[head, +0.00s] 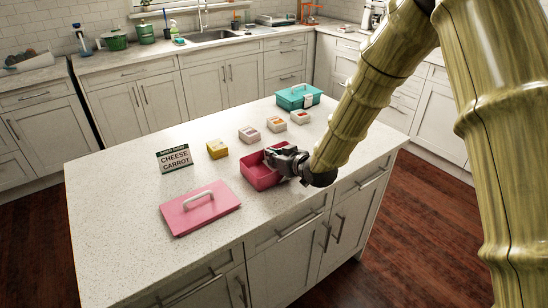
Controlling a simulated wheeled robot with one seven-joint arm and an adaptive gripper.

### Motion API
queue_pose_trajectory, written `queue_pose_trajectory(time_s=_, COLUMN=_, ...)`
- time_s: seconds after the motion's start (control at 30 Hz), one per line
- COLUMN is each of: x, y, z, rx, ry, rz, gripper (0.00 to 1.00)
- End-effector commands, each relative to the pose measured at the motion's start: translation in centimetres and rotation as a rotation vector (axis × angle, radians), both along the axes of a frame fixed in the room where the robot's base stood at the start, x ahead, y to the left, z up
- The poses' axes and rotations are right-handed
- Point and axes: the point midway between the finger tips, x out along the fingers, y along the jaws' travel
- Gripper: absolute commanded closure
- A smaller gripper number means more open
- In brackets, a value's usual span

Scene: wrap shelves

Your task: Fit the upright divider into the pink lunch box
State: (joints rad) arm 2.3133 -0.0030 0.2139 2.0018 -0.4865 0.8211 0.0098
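The pink lunch box (258,180) sits open on the white speckled island counter, right of the middle. Its pink lid (190,217), with a pale handle, lies flat on the counter to the left and nearer. My gripper (274,156) is at the box's right rim, over its opening, and hides part of the inside. The fingers are dark and small, so I cannot tell whether they are open or shut. I cannot make out the upright divider; it may be hidden by the gripper or inside the box.
A sign reading "CHEESE CARROT" (174,158) stands left of a yellow container (217,149). Small pale-topped containers (249,134) (276,124) (300,116) run behind the box. The counter's front left is clear.

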Motion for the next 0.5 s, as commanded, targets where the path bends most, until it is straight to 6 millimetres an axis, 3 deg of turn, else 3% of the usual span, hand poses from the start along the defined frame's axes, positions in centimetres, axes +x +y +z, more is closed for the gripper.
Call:
queue_pose_trajectory(time_s=0.03, x=-0.05, y=0.01, z=-0.08, rx=-0.001, ry=0.002, rz=0.000, gripper=0.84)
queue_pose_trajectory(time_s=0.13, x=-0.05, y=0.00, z=-0.10, rx=-0.001, ry=0.002, rz=0.000, gripper=0.70)
queue_pose_trajectory(time_s=0.5, x=-0.07, y=0.02, z=0.26, rx=-0.001, ry=0.003, rz=0.001, gripper=0.70)
